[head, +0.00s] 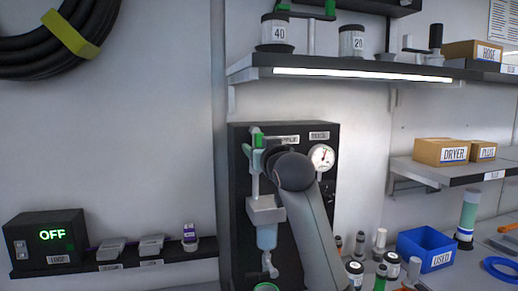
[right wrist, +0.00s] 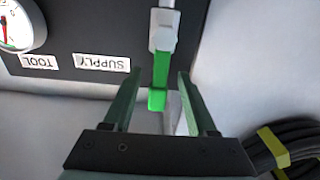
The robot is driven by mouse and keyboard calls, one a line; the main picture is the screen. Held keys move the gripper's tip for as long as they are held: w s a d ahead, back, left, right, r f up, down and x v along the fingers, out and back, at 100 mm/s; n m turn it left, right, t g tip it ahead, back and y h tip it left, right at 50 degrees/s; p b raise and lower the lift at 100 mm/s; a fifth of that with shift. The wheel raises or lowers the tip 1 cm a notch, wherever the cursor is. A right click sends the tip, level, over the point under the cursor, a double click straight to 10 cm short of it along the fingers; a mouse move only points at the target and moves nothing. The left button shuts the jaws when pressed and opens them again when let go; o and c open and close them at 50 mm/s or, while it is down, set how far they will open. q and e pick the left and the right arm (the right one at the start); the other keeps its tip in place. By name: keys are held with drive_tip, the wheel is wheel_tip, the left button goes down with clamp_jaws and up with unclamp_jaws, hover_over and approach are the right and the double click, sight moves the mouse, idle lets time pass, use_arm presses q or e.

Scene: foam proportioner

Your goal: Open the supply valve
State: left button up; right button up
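The supply valve has a green handle (head: 257,138) at the upper left of the black panel (head: 239,215). In the right wrist view, which is upside down, the green handle (right wrist: 157,99) runs from the pale valve body (right wrist: 163,28) towards my gripper, near the SUPPLY label (right wrist: 101,62). My right gripper (right wrist: 158,76) is open, with one finger on each side of the handle and a visible gap to both. My left gripper is not in view.
A pressure gauge (head: 322,157) is right of the valve, and a clear bowl (head: 267,237) hangs below. A lit shelf (head: 350,73) juts out above. A box reading OFF (head: 50,240) stands left. Bottles and a blue bin (head: 426,250) stand lower right.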

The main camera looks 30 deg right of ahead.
drive_tip(key=shift+s, duration=0.1)
drive_tip(key=b+v, duration=0.2)
drive_tip(key=v, duration=1)
drive_tip(key=shift+b, duration=0.3)
drive_tip(key=shift+s+a, duration=0.1)
drive_tip(key=s+a+f+n+g+y, duration=0.1)
drive_tip(key=a+f+g, duration=0.1)
drive_tip(key=f, duration=0.9)
drive_tip(key=s+a+f+n+g+y, duration=0.1)
drive_tip(key=s+f+g, duration=0.15)
drive_tip(key=f, duration=0.85)
drive_tip(key=a+f+n+g, duration=0.1)
drive_tip(key=a+f+g, duration=0.1)
drive_tip(key=f, duration=0.9)
drive_tip(key=s+a+f+n+g+y, duration=0.15)
drive_tip(key=s+f+g, duration=0.25)
drive_tip(key=s+f, duration=0.7)
drive_tip(key=s+a+f+g+y, duration=0.1)
drive_tip(key=s+a+f+g, duration=0.25)
drive_tip(key=s+f, duration=0.85)
drive_tip(key=w+a+f+t+y+p, duration=0.2)
drive_tip(key=a+f+t, duration=0.2)
drive_tip(key=f+t, duration=0.1)
drive_tip(key=shift+w+f+t, duration=0.3)
drive_tip(key=shift+w+f, duration=0.05)
drive_tip(key=shift+f, duration=0.5)
